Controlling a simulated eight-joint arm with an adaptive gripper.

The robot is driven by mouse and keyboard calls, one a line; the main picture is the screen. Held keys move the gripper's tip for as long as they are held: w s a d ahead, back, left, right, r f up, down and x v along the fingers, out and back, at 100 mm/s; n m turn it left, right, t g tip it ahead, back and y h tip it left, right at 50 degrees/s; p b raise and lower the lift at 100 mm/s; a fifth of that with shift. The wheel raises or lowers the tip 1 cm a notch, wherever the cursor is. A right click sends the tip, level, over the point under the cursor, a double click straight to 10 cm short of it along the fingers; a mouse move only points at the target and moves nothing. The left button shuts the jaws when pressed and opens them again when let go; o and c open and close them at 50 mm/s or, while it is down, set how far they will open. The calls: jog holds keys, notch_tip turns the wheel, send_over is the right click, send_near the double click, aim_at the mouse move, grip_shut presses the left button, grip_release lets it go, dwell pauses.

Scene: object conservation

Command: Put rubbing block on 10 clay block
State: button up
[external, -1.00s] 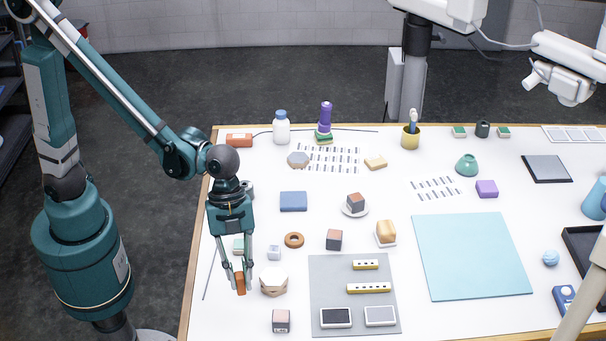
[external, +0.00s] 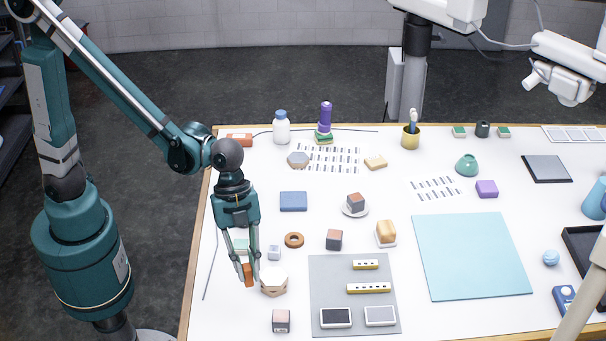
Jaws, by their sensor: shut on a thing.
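My gripper (external: 248,268) points down at the left front of the table. It is shut on an orange-brown block (external: 249,276), which may be the rubbing block. A hexagonal block with a white top and tan sides (external: 273,281) stands just right of it. Small cubes with dark or pinkish faces stand at the front (external: 281,321), near the middle (external: 334,239), and on a small white dish (external: 355,201). No number is readable, so I cannot tell which is the 10 clay block.
A brown ring (external: 294,240) and a small pale cube (external: 274,252) lie behind the hexagonal block. A grey mat (external: 327,287) with yellow bars and framed plates lies to the right. A light blue sheet (external: 472,257) lies farther right.

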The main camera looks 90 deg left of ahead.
jog(key=w+a+r+n+t+y, duration=0.1)
jog(key=w+a+n, duration=0.25)
jog(key=a, duration=0.95)
jog(key=w+a+n+t+y, duration=0.15)
jog(key=a+n, duration=0.25)
jog(key=a, duration=0.9)
jog(key=w+a+r+n+t+y, duration=0.1)
jog(key=w+a+n, duration=0.3)
jog(key=a, duration=1)
notch_tip(320, 180, up, 2)
jog(key=n+g+y, duration=0.2)
jog(key=n+y, duration=0.2)
jog(key=n, duration=0.8)
send_over(239, 136)
jog(key=shift+a+r+b, duration=0.1)
jog(key=shift+r+b, duration=0.05)
jog(key=shift+b, duration=0.2)
jog(key=shift+f, duration=2.95)
jog(key=shift+f, duration=0.1)
jog(key=shift+f, duration=2)
